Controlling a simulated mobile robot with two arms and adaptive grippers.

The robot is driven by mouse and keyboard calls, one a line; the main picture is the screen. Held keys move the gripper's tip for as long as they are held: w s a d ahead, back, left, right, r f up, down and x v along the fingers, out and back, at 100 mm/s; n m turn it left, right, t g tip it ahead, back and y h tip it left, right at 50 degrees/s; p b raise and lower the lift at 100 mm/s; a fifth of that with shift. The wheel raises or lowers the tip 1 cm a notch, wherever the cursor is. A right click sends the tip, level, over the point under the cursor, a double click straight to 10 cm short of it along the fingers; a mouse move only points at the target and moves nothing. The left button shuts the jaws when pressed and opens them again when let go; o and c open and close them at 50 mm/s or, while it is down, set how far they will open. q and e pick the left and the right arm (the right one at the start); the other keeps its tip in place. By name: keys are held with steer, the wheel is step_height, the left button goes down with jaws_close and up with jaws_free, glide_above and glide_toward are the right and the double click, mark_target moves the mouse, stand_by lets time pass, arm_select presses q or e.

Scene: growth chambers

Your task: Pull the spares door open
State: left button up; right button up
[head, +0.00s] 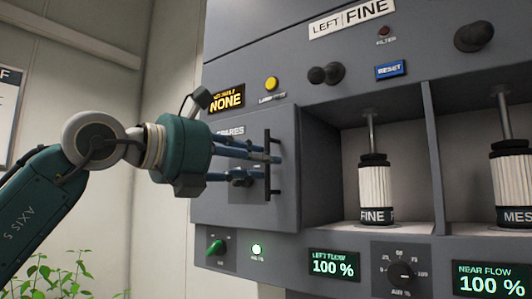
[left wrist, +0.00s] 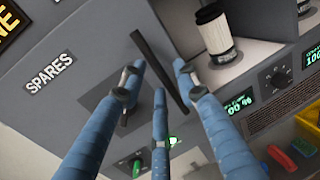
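The spares door (head: 225,206) is a grey panel at the left of the cabinet and looks shut. Its SPARES label (left wrist: 50,72) shows in the left wrist view. A dark vertical bar handle (head: 267,142) is near the door's right edge; it crosses the left wrist view at a slant (left wrist: 158,68). My left gripper (head: 262,167) is at the handle, with its blue fingers (left wrist: 157,82) spread on either side of the bar. Gaps show between fingertips and bar in the left wrist view, so it looks open. My right gripper is not in view.
Right of the door is an open bay with a white FINE filter (head: 375,190), and another bay with a second filter (head: 511,187). Below the door are a green switch (head: 214,247) and a lit green lamp (head: 257,250). Plants (head: 60,277) stand at lower left.

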arm_select(q)
steer(key=shift+x, duration=1.15)
steer(key=shift+a, duration=0.1)
jaws_close()
steer(key=shift+a+p, duration=0.1)
steer(key=shift+p, duration=0.2)
